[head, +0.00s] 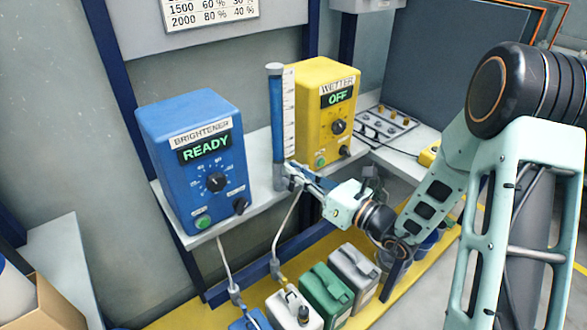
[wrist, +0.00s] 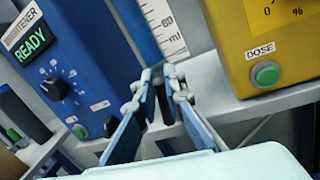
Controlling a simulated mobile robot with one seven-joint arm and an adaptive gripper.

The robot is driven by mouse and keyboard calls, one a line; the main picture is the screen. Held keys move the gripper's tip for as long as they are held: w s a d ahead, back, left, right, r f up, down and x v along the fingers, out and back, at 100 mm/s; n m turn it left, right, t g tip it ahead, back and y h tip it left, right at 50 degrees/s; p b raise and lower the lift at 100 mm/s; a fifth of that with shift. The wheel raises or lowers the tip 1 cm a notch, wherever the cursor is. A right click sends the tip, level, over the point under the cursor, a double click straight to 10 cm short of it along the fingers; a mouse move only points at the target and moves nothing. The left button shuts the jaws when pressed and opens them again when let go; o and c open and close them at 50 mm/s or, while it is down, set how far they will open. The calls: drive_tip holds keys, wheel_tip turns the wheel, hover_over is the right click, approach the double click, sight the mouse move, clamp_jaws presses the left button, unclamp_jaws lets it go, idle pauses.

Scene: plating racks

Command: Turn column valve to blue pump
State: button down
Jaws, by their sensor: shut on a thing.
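The blue pump (head: 195,160) is labelled BRIGHTENER and its display reads READY; it fills the left of the wrist view (wrist: 85,65). The column (head: 277,115) is a blue upright tube with a white ml scale beside it, standing between the blue and yellow pumps. My gripper (head: 290,173) reaches in from the right at the column's foot. In the wrist view its two fingertips (wrist: 160,80) are close together just below the scale, shut on the column valve. The valve is mostly hidden by the fingers, so which way it points cannot be told.
The yellow pump (head: 325,110) reads OFF and stands close to the right of the column. A grey shelf (head: 255,148) carries both pumps. Pale hoses hang below it to several jugs (head: 327,290) on a yellow platform. A switch panel (head: 385,122) lies at the right.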

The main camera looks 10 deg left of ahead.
drive_tip(key=shift+w+d+f+m+t+p, duration=0.35)
drive_tip(key=shift+m+p, duration=0.65)
drive_tip(key=shift+m, duration=0.65)
drive_tip(key=shift+w+d+f+m+t+p, duration=0.25)
drive_tip(key=shift+m+p, duration=0.8)
drive_tip(key=shift+m, duration=0.65)
drive_tip(key=shift+w+d+f+m+t+p, duration=0.35)
drive_tip(key=shift+m+p, duration=0.65)
drive_tip(key=shift+m, duration=0.65)
drive_tip(key=shift+f, duration=0.1)
drive_tip(key=c, duration=2)
unclamp_jaws()
drive_tip(key=v, duration=1.2)
drive_tip(key=shift+s, duration=0.1)
drive_tip(key=shift+a, duration=0.15)
